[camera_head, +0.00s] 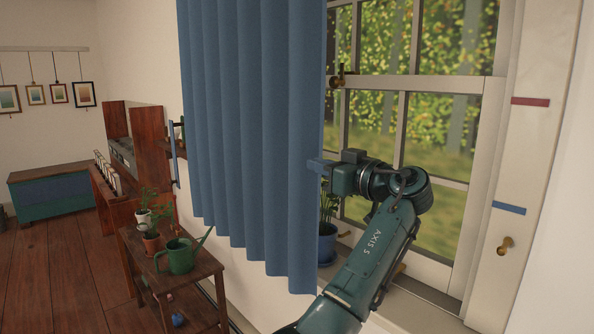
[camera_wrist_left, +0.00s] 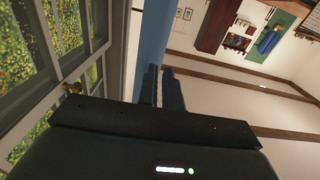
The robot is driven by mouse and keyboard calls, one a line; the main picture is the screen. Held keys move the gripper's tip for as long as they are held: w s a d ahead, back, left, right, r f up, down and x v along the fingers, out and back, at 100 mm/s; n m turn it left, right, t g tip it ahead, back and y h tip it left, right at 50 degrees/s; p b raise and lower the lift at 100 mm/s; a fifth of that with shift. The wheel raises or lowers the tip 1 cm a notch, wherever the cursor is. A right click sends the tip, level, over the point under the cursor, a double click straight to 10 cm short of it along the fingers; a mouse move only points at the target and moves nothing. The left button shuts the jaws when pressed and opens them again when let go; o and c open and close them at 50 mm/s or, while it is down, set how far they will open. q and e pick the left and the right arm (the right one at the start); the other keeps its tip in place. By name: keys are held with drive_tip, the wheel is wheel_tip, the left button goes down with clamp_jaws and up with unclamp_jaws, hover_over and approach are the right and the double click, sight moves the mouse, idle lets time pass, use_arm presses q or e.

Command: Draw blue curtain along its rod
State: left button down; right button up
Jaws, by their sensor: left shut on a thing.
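The blue curtain (camera_head: 250,120) hangs in pleats over the left part of the window, and its right edge lies near the middle of the head view. Its rod is out of view above. My left gripper (camera_head: 322,167) is at that right edge, about halfway up the visible cloth, and is shut on it. In the left wrist view the curtain is a narrow blue strip (camera_wrist_left: 154,40) running down to the fingers of my left gripper (camera_wrist_left: 161,88). My right gripper is in neither view.
The window (camera_head: 430,120) right of the curtain is uncovered. A red mark (camera_head: 530,101), a blue mark (camera_head: 509,208) and a brass knob (camera_head: 506,245) are on its right side. A blue-potted plant (camera_head: 327,243) stands behind the curtain edge. A green watering can (camera_head: 181,258) is on a wooden stand.

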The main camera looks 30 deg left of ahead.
use_arm(q)
drive_tip(key=v, duration=1.6)
drive_tip(key=shift+d, duration=0.15)
drive_tip(key=c, duration=1.6)
unclamp_jaws()
drive_tip(key=shift+o, duration=0.2)
wheel_tip(320, 180, up, 10)
drive_tip(key=shift+p, duration=0.35)
